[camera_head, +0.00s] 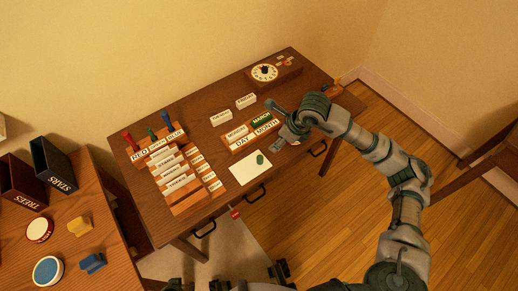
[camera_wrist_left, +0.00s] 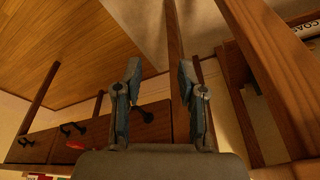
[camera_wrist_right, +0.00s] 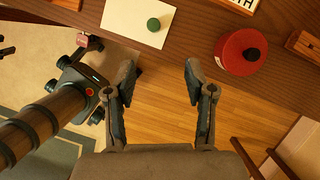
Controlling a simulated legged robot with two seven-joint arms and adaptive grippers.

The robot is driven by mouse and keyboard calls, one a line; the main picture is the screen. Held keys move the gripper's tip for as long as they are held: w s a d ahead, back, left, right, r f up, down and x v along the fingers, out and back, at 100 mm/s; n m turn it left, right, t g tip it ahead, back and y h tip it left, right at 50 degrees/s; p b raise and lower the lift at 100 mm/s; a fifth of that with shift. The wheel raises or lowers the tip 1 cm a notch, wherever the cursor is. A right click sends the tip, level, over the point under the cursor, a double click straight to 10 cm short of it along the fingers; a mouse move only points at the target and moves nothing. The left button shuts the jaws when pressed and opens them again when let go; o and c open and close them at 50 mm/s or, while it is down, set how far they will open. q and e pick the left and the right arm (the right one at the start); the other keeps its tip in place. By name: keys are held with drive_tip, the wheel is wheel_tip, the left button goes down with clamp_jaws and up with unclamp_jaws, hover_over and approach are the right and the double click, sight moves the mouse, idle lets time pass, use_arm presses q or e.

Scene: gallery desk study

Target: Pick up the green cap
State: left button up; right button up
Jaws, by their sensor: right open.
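The green cap (camera_head: 260,159) is a small round piece on a white sheet of paper (camera_head: 242,174) near the front edge of the dark desk. The right wrist view also shows the cap (camera_wrist_right: 153,24) on the paper (camera_wrist_right: 117,17), near the top. My right gripper (camera_wrist_right: 159,72) is open and empty. In the head view its arm reaches over the desk's right part, with the hand to the right of the cap and apart from it. My left gripper (camera_wrist_left: 157,72) is open and empty, away from the desk top, with drawer fronts beyond it.
A red round thing with a black knob (camera_wrist_right: 236,52) lies right of the paper in the right wrist view. Card racks (camera_head: 182,187) fill the desk's left. A DAY MONTH holder (camera_head: 252,140) stands behind the paper. A side table (camera_head: 67,213) holds boxes and tins.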

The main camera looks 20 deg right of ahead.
drive_tip(key=b, duration=0.1)
approach(261, 157)
drive_tip(key=b+x, duration=0.1)
drive_tip(key=x, duration=0.4)
drive_tip(key=shift+f, duration=0.1)
drive_tip(key=shift+d+f, duration=0.15)
drive_tip(key=shift+f, duration=0.05)
drive_tip(key=x, duration=0.2)
drive_tip(key=a+b+x, duration=0.1)
drive_tip(key=x, duration=0.2)
drive_tip(key=shift+s+r, duration=0.1)
drive_tip(key=shift+r, duration=0.05)
drive_tip(key=shift+a, duration=0.15)
drive_tip(key=shift+d, duration=0.2)
drive_tip(key=shift+c, duration=0.7)
use_arm(q)
drive_tip(key=w+d+r+t+h, duration=0.1)
drive_tip(key=w+t, duration=0.2)
drive_tip(key=w, duration=0.2)
drive_tip(key=w+d+r+t, duration=0.1)
drive_tip(key=w+d+t, duration=0.1)
drive_tip(key=w, duration=0.4)
drive_tip(key=shift+d+r+t+h, duration=0.3)
drive_tip(key=shift+t+h, duration=0.1)
drive_tip(key=shift+t, duration=0.4)
use_arm(e)
drive_tip(key=shift+d+f, duration=0.2)
drive_tip(key=shift+d, duration=0.05)
drive_tip(key=c, duration=0.7)
